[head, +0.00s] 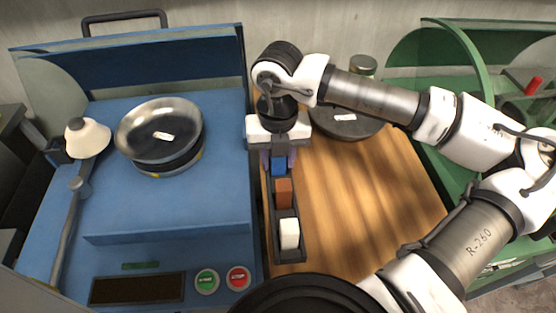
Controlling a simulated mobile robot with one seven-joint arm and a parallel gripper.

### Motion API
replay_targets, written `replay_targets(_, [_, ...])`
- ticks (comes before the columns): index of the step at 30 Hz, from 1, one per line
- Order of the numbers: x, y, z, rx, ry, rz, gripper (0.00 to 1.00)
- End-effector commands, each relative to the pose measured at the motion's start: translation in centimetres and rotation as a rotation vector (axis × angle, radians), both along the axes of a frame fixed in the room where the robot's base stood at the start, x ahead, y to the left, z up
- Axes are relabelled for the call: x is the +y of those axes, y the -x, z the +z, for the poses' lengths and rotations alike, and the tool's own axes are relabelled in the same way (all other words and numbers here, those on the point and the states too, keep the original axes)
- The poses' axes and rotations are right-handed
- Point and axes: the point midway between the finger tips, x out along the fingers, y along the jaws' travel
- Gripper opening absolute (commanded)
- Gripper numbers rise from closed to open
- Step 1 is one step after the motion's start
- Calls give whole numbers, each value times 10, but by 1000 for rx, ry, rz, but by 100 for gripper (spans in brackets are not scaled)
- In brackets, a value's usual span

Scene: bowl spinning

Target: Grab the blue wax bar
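The blue wax bar (278,165) is in the far part of a narrow dark tray (291,256) on the wooden table. A brown bar (284,193) and a white bar (289,233) stand nearer in the same tray. My gripper (278,161) points down over the far end of the tray, with its fingers on either side of the blue bar. The fingers look apart, with purplish pads or pieces showing at the bar's sides. I cannot tell whether they touch it. The far end of the tray is hidden by my gripper.
A blue machine (210,217) with a metal bowl (161,127), green and red buttons fills the left. A dark round disc (347,122) and a jar (363,66) stand behind my arm. A green machine (463,56) is at right. The wooden table (367,200) is clear right of the tray.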

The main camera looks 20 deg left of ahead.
Motion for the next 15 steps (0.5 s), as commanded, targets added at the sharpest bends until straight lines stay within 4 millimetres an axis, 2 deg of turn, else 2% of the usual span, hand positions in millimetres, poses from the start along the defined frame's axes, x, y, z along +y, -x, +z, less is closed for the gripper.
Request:
replay_targets(1, [0, 0, 0, 0, 0, 0, 29])
replay_targets(7, [0, 0, 0, 0, 0, 0, 3])
replay_targets(15, [0, 0, 1, 0, 0, 0, 2])
